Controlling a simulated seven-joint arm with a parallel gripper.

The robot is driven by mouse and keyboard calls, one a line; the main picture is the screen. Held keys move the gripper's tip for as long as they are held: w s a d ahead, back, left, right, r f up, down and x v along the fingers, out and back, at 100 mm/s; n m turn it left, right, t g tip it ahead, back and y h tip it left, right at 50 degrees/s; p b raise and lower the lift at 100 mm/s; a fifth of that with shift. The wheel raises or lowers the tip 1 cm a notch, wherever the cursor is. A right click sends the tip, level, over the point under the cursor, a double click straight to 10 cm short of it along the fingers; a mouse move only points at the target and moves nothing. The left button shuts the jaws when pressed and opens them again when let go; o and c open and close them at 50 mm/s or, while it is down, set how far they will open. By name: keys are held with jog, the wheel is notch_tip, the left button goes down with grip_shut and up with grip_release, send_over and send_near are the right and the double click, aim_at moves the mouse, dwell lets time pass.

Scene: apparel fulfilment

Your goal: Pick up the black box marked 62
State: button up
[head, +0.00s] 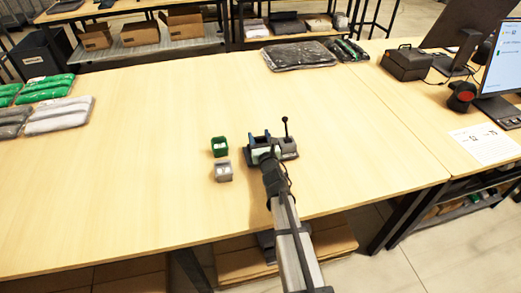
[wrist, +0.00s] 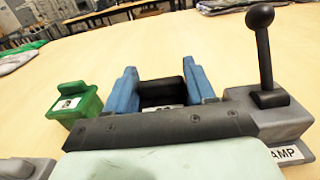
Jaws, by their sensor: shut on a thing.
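A small black box (wrist: 161,88) with a white label sits between the two blue fingers of my gripper (wrist: 161,94), which is shut on it. The label's number is mostly hidden. In the head view my gripper (head: 262,141) is low over the front middle of the table, and the arm partly hides the box. A green box (head: 219,146) stands to its left, and it also shows in the wrist view (wrist: 76,106). A grey box (head: 223,172) stands just in front of the green one. Whether the black box touches the table I cannot tell.
A grey device with a black lever (wrist: 268,108), its plate partly reading "AMP", stands close on the gripper's right. Bagged garments lie at the left (head: 60,116) and back (head: 299,56). A monitor and a printed sheet (head: 486,144) are at the right. The table's left middle is clear.

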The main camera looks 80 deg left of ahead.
jog(key=shift+c, duration=0.6)
